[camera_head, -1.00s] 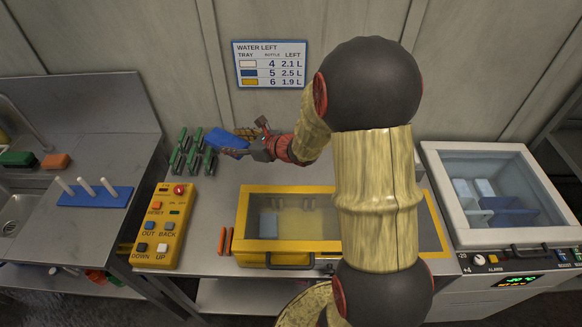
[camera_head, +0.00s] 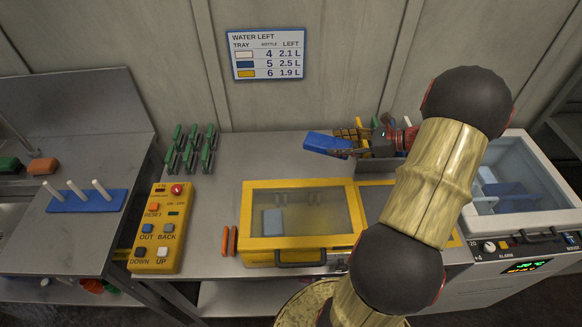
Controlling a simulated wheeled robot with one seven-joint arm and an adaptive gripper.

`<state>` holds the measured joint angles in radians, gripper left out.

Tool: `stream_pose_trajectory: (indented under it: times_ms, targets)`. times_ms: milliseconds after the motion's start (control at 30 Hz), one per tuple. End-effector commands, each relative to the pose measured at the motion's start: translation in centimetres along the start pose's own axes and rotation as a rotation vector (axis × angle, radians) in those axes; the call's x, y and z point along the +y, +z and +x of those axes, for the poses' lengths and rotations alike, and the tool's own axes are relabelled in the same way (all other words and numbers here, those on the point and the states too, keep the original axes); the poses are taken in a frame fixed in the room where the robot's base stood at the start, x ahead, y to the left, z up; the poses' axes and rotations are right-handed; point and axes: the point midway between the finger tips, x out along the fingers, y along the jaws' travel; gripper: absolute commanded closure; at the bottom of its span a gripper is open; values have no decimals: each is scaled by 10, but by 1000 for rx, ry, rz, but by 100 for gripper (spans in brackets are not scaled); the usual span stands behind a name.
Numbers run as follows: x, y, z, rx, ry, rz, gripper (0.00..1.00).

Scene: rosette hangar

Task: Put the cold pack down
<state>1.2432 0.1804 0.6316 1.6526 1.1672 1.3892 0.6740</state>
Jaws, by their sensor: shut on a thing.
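My gripper (camera_head: 347,146) is shut on a blue cold pack (camera_head: 325,144). It holds the pack above the back part of the grey metal table (camera_head: 265,150), behind the yellow-framed box. The pack sticks out to the left of my fingers. From this view I cannot tell how high above the table the pack is.
A yellow box (camera_head: 248,225) with a clear lid stands on the table, a pale blue block inside. Green clips (camera_head: 190,148) stand at the back left, by a yellow button panel (camera_head: 160,228). A white cooler (camera_head: 535,218) stands right. A grey bin (camera_head: 375,168) is partly hidden behind my arm. The table's back middle is clear.

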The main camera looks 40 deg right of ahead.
Motion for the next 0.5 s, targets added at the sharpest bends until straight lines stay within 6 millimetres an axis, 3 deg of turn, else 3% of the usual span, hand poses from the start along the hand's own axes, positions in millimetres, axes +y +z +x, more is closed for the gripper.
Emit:
stream_pose_trajectory:
  times_ms: [400, 500]
  targets:
    - [11, -5, 99, 0, 4, -3, 85]
    - [12, -19, 119, 0, 4, 0, 85]
